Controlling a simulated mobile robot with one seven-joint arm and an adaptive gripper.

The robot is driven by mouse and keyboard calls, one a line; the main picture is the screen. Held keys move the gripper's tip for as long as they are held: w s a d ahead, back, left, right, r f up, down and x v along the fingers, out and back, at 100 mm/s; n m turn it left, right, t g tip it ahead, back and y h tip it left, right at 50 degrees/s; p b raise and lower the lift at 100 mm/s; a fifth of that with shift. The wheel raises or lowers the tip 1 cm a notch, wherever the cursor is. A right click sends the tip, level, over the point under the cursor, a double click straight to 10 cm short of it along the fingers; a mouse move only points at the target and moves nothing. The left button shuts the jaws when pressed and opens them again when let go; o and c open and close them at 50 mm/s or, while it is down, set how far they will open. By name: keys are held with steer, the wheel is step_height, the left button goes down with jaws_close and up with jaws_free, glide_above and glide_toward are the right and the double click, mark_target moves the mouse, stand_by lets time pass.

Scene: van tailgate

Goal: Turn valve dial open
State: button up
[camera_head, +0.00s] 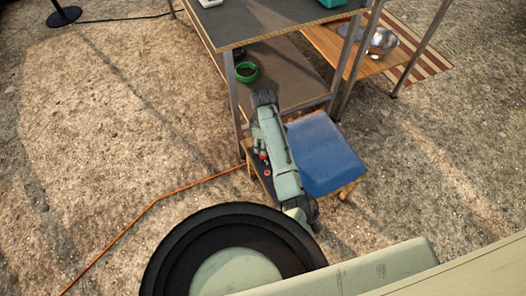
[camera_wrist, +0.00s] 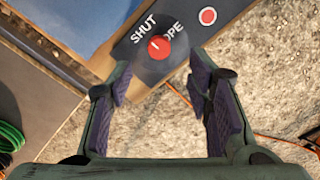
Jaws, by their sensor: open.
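The valve dial (camera_wrist: 160,46) is a round red knob with a short white mark, set on a dark panel (camera_wrist: 124,55). The white mark lies on the upper-left part of the knob, toward the word SHUT. The word on the other side reads OPE, and its end is covered by the dial or cut off. My gripper (camera_wrist: 160,84) is open and empty, with its two purple-padded fingers apart. The dial shows beyond and between the fingertips, with no visible contact. In the head view my arm covers part of the panel, and the fingers are hard to make out.
A red round spot with a white ring (camera_wrist: 208,16) is beside the dial. A blue cushion (camera_head: 325,153) lies on a low wooden stool right of my arm. A metal-legged table (camera_head: 265,22) stands behind, with a green ring (camera_head: 246,72) on its shelf. An orange cord (camera_head: 165,196) crosses the gravel.

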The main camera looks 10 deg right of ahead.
step_height(320, 180, down, 8)
steer(key=shift+r, duration=0.2)
steer(key=shift+c, duration=0.2)
jaws_close()
stand_by(0.5)
